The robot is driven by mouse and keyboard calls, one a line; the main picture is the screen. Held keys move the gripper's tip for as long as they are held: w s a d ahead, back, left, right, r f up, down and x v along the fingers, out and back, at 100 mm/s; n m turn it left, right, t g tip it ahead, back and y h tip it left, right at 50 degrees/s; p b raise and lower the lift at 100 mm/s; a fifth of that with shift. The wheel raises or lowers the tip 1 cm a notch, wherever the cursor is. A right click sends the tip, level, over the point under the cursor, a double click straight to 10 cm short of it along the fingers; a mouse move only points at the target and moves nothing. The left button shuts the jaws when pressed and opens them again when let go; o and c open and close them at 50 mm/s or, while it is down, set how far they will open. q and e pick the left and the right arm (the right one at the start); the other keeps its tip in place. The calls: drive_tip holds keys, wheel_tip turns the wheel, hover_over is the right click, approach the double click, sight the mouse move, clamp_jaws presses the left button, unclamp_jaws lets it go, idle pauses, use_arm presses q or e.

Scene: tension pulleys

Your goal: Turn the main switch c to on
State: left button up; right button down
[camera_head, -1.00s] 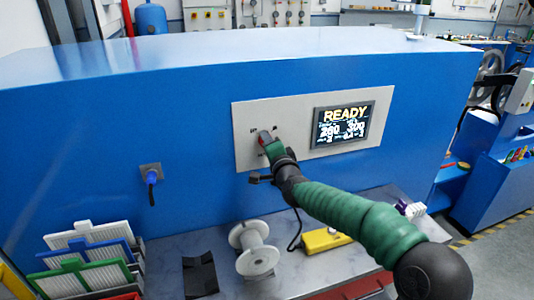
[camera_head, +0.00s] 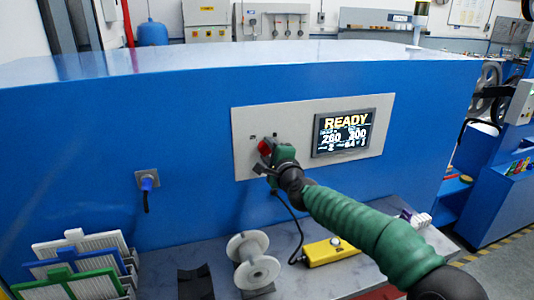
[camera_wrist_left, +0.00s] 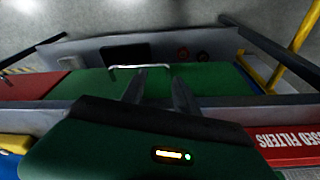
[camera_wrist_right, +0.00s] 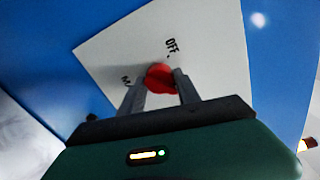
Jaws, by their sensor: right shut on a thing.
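The main switch is a red knob (camera_head: 264,147) on the pale panel (camera_head: 249,168) of the blue machine, left of the lit display. My right gripper (camera_head: 268,150) reaches it from the front. In the right wrist view the red knob (camera_wrist_right: 160,77) sits between the two fingers (camera_wrist_right: 160,88), which are shut on it. An "OFF" label (camera_wrist_right: 171,45) shows beyond the knob; a second label (camera_wrist_right: 126,80) at the left is partly hidden by a finger. My left gripper (camera_wrist_left: 157,78) shows only in the left wrist view, fingers apart and empty.
The display (camera_head: 344,133) reads READY. Below stand a white spool (camera_head: 254,262), a yellow box (camera_head: 330,251) with a cable, and several framed filters (camera_head: 80,265). The left wrist view shows a green surface (camera_wrist_left: 215,80).

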drive_tip(key=shift+d+f, duration=0.1)
drive_tip(key=shift+f, duration=0.2)
drive_tip(key=c, duration=1.1)
unclamp_jaws()
drive_tip(key=shift+o, duration=1.1)
drive_tip(key=shift+d, duration=0.1)
drive_tip(key=shift+w+d+r, duration=0.1)
drive_tip(key=b+v, duration=0.6)
drive_tip(key=v, duration=1)
drive_tip(key=shift+s+b, duration=0.3)
drive_tip(key=shift+s, duration=0.05)
drive_tip(key=shift+d, duration=0.1)
